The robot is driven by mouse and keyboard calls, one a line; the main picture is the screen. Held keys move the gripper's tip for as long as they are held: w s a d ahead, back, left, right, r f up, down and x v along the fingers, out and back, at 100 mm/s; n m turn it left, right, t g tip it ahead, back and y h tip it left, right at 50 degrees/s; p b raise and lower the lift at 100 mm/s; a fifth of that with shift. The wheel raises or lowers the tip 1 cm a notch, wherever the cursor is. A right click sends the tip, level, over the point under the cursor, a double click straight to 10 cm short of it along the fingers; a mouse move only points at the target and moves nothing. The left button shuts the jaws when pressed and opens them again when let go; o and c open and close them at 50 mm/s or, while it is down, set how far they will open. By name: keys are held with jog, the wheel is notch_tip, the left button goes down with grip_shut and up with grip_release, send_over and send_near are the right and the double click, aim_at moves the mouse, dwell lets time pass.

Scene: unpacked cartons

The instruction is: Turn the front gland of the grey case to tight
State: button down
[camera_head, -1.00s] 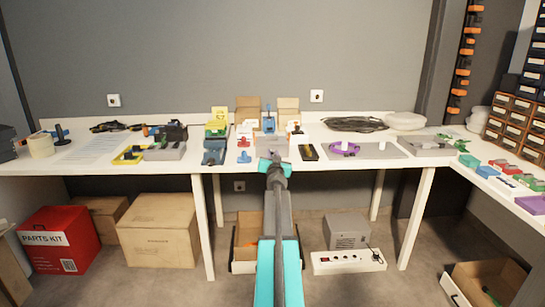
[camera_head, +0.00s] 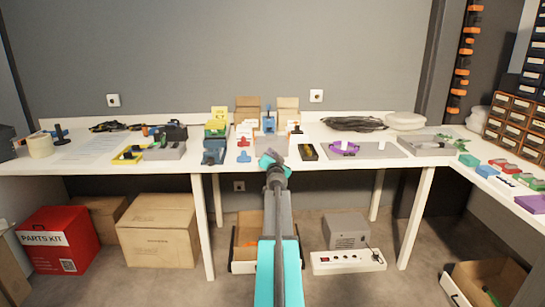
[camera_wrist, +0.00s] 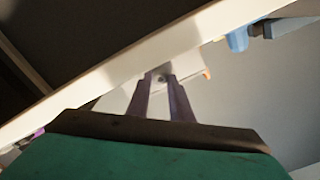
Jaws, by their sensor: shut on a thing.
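The grey case (camera_head: 277,142) stands near the front edge of the table, in the middle of the head view. My gripper (camera_head: 272,157) is in front of it and hides its front gland there. In the wrist view my gripper (camera_wrist: 163,80) has its two fingers close together, shut on the small front gland (camera_wrist: 162,77) at the case's front face. The gland is mostly covered by the fingertips, and its tightness cannot be read. The wrist view is tilted, with the table edge running diagonally.
A grey plate with a purple ring (camera_head: 344,148) lies farther right. The table edge (camera_wrist: 120,75) runs close by my fingers.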

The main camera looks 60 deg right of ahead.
jog(key=shift+s+d+r+m, duration=0.1)
jog(key=shift+d+m, duration=0.1)
jog(key=shift+m, duration=0.8)
jog(key=c, duration=1.6)
grip_release()
jog(key=shift+a, duration=0.1)
jog(key=shift+a+f, duration=0.1)
jog(key=shift+f, duration=0.1)
jog(key=shift+a, duration=0.1)
